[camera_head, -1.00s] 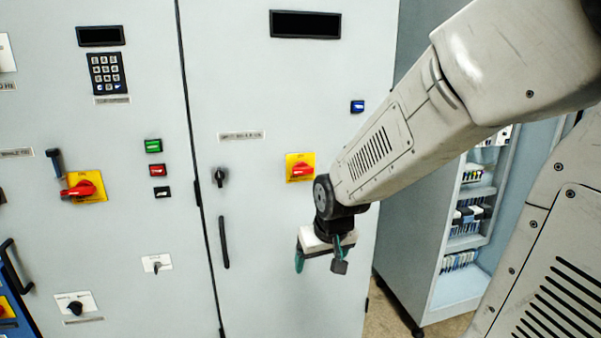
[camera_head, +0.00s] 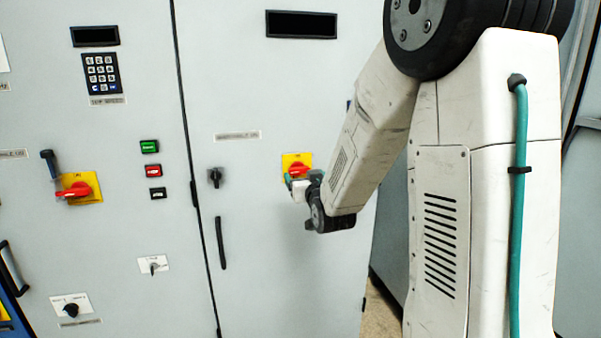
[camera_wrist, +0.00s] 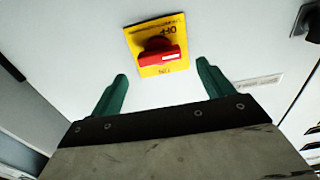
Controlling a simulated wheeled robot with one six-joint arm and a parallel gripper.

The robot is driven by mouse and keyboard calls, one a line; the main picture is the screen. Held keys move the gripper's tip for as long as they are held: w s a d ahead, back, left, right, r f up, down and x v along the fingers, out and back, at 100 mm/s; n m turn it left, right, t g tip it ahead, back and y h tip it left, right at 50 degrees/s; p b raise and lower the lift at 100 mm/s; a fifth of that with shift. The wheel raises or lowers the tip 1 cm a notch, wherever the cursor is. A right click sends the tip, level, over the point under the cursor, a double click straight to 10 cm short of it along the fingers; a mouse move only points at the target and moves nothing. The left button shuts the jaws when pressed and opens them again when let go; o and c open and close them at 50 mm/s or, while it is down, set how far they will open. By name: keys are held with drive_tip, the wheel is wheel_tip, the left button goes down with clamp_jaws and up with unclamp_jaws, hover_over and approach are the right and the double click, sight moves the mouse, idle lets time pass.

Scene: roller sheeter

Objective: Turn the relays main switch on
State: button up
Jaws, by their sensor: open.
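A red rotary switch (camera_head: 298,169) on a yellow plate (camera_head: 290,158) is on the right cabinet door. In the wrist view the same red knob (camera_wrist: 158,56) shows on its yellow plate (camera_wrist: 135,36), with its handle lying roughly across the plate. The plate's lettering appears upside down there. My gripper (camera_head: 297,184) is right at this switch in the head view and partly covers its lower side. In the wrist view my gripper (camera_wrist: 162,78) is open, with its two green fingers apart. The knob is just beyond the fingertips, roughly between them, and nothing is held.
Another red switch (camera_head: 75,190) on a yellow plate is on the left door. A black knob (camera_head: 215,178) and a black door handle (camera_head: 221,243) are left of my gripper. Green (camera_head: 149,147) and red (camera_head: 153,170) buttons are farther left. My arm hides the right side.

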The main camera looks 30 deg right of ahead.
sight(300, 170)
drive_tip(key=x, duration=0.5)
drive_tip(key=shift+c, duration=0.3)
drive_tip(key=c, duration=0.9)
drive_tip(key=shift+c, duration=0.2)
